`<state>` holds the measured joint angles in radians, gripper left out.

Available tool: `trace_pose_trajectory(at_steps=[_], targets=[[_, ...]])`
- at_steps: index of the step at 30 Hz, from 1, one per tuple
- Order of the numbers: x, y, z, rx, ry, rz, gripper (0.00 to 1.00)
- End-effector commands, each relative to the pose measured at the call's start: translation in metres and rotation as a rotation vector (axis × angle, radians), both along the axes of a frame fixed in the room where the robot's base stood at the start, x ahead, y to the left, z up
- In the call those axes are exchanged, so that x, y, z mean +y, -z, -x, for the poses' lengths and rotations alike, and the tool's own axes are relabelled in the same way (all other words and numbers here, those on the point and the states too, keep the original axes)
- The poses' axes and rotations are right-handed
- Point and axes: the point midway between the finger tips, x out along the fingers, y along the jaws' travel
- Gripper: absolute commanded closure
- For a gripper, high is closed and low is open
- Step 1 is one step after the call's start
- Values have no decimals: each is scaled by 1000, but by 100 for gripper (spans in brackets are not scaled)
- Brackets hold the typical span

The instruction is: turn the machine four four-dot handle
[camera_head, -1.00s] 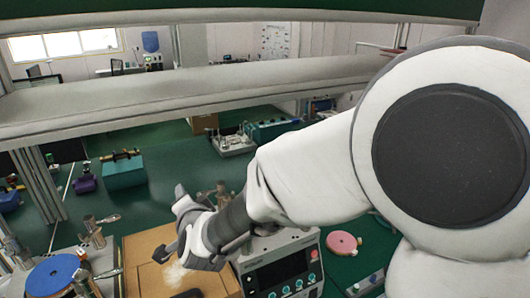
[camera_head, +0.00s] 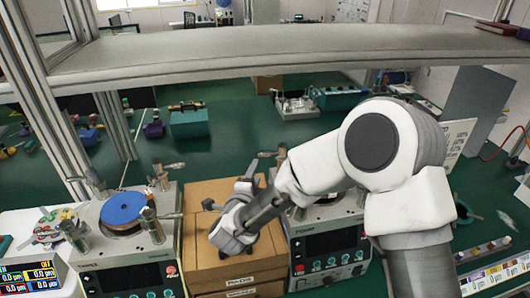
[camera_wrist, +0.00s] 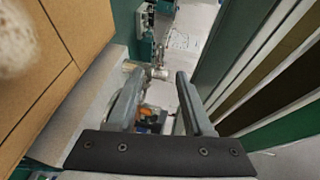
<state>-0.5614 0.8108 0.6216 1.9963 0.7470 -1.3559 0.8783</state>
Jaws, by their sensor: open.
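My gripper (camera_head: 230,190) is open and empty above the cardboard boxes between two lapping machines. It also shows in the wrist view (camera_wrist: 158,82), its two fingers apart. The left machine (camera_head: 125,262) has a blue disc (camera_head: 123,208) and several metal posts with handles, one a grey handle (camera_head: 170,167) at the back. The right machine (camera_head: 330,255) has a dark screen and buttons; my arm hides much of its top. A metal handle (camera_head: 280,158) rises behind my arm. A metal fitting (camera_wrist: 155,73) shows beyond the fingertips in the wrist view. No dot marks or machine numbers are readable.
Stacked cardboard boxes (camera_head: 235,278) fill the gap between the machines. A pale shelf (camera_head: 230,52) crosses above the bench, with metal uprights (camera_head: 45,100) at the left. A digital readout (camera_head: 30,278) stands at the lower left. The green floor behind has free room.

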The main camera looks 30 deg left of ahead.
Motion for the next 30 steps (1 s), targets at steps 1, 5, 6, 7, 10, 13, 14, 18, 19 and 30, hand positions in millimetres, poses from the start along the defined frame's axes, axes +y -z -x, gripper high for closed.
trace_pose_trajectory(at_steps=[1,5,6,7,10,13,14,18,19,30], targets=[[2,1,-12,1,5,1,49],[10,6,-38,2,3,1,49],[13,7,-45,1,3,0,49],[15,8,-51,2,3,0,49],[20,12,-69,0,4,1,49],[25,15,-85,1,3,1,49],[26,16,-89,0,2,2,49],[32,19,-104,1,1,0,49],[33,20,-107,1,1,0,49],[36,22,-117,-1,0,2,49]])
